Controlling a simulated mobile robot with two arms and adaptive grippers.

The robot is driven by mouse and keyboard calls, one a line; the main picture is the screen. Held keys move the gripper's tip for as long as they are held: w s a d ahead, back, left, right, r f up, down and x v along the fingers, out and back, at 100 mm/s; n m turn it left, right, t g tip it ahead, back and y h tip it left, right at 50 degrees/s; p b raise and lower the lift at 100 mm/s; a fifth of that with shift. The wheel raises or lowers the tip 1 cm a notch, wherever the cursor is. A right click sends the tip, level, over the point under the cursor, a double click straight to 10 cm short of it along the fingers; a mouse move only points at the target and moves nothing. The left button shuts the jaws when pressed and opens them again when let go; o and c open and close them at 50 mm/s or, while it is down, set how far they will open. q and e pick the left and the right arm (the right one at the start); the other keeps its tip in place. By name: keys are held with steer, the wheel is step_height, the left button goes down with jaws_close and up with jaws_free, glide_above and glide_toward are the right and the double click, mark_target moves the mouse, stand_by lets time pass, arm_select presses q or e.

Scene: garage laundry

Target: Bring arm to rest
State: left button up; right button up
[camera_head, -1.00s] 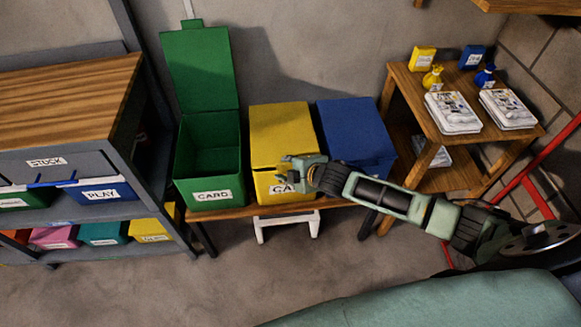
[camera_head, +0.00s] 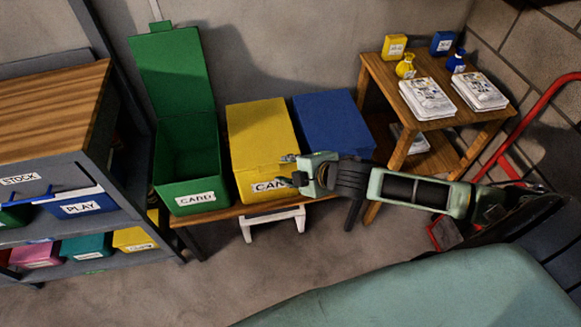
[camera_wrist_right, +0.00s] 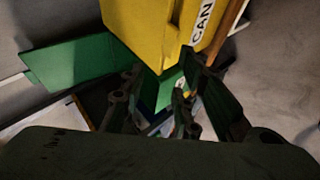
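My right arm reaches in from the right in the head view. Its gripper (camera_head: 287,170) is in front of the yellow bin (camera_head: 259,125), over the right part of its CAN label. Its two fingers are apart, with nothing seen between them. In the right wrist view the fingers of the gripper (camera_wrist_right: 160,100) also stand apart, below the yellow bin (camera_wrist_right: 155,30). I cannot tell whether the gripper touches the bin. My left gripper is in neither view.
A green CARD bin (camera_head: 193,197) with its lid up and a blue bin (camera_head: 335,125) flank the yellow one on a low bench. A shelf unit (camera_head: 50,118) stands left.

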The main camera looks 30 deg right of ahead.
stand_by(0.5)
steer(key=s+d+f+m+g+h, duration=0.1)
steer(key=s+d+f+m, duration=0.2)
steer(key=f, duration=0.6)
steer(key=s+d+f+m+g+h, duration=0.1)
steer(key=s+d+f+m, duration=0.15)
steer(key=f, duration=0.65)
steer(key=s+d+f+m+g+h, duration=0.1)
steer(key=s+d+f+m, duration=0.2)
steer(key=f, duration=0.6)
steer(key=s+a+f+m+g, duration=0.2)
steer(key=s+f, duration=0.3)
steer(key=s, duration=0.6)
steer(key=s+a+f+m+g, duration=0.2)
steer(key=s+f, duration=0.4)
steer(key=s, duration=0.5)
steer(key=s+a+f+m+g, duration=0.1)
steer(key=s+a+f, duration=0.3)
steer(key=s, duration=0.8)
step_height(320, 180, down, 2)
steer(key=shift+a+m+g+p, duration=0.3)
steer(key=shift+m+g, duration=0.1)
steer(key=shift+m, duration=0.15)
